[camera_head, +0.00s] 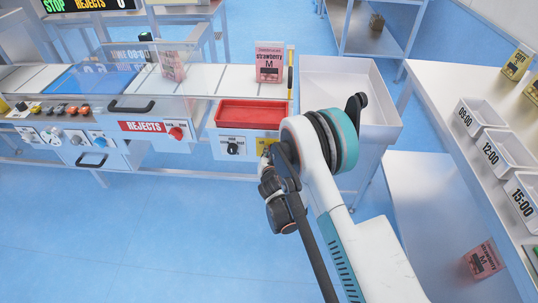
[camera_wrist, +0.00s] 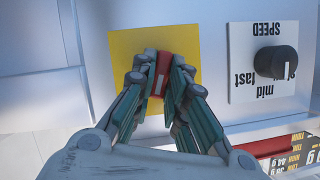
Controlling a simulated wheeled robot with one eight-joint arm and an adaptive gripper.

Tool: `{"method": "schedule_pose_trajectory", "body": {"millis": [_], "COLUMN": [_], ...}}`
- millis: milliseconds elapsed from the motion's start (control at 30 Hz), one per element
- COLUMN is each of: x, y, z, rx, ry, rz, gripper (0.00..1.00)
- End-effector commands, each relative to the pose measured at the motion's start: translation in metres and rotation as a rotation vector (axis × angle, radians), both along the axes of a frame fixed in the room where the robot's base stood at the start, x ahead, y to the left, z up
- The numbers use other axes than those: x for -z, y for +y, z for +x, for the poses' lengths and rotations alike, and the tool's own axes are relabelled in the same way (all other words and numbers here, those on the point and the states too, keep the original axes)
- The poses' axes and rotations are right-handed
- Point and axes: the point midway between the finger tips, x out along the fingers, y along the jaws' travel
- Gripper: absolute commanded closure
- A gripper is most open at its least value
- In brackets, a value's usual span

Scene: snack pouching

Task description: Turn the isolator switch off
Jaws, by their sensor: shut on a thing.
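The isolator switch is a red knob (camera_wrist: 163,63) on a square yellow plate (camera_wrist: 125,47), seen in the wrist view. My gripper (camera_wrist: 160,78) is shut on the red knob, with one finger on each side of it. The knob stands close to upright in that view, with a slight tilt. A small white mark shows low on it between the fingers. In the head view the yellow plate (camera_head: 262,145) shows only in part at the right end of the machine front. My arm hides the knob there.
A black speed dial (camera_wrist: 277,62) on a white plate sits beside the yellow plate. A red tray (camera_head: 250,114) is above it, and a rejects panel with a red knob (camera_head: 176,132) is farther left. A white bin (camera_head: 350,75) stands right. The blue floor in front is open.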

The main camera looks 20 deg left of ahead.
Motion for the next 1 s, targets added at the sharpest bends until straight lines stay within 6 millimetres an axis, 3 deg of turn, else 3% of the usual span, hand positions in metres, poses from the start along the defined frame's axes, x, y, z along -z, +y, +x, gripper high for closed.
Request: {"method": "schedule_pose_trajectory", "body": {"millis": [367, 1000], "x": [-0.0006, 0.0003], "y": [0.0029, 0.0066], "z": [0.0007, 0.0004], "rx": [-0.002, 0.000], "ry": [-0.043, -0.182], "rz": [-0.171, -0.746], "gripper": [1.00, 1.00]}}
